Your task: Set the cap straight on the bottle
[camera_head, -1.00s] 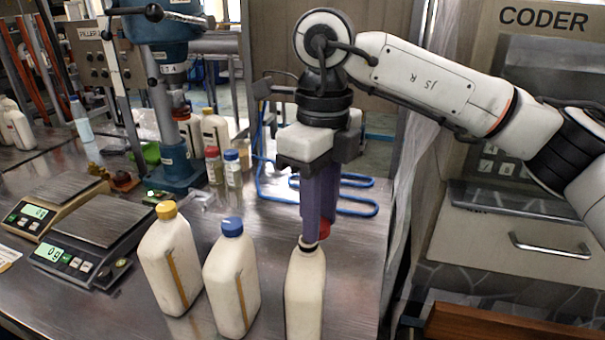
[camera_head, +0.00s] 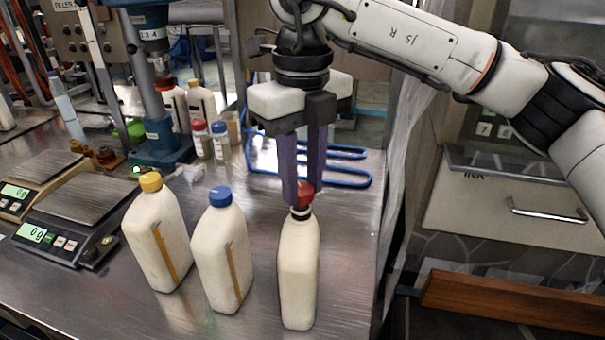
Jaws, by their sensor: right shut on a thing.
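A white bottle (camera_head: 298,270) stands upright at the right of a row of three on the metal table. A red cap (camera_head: 303,197) is at the top of its neck, between the purple fingers of my right gripper (camera_head: 301,196). The right gripper points down and is shut on the cap. The cap looks close to level, but the fingers hide part of it and I cannot tell whether it is fully seated. My left gripper is not in view.
A blue-capped bottle (camera_head: 222,255) and a yellow-capped bottle (camera_head: 156,240) stand to the left. Two scales (camera_head: 72,215) are farther left. A blue wire rack (camera_head: 345,180) lies behind the gripper. The table's right edge is close to the bottle.

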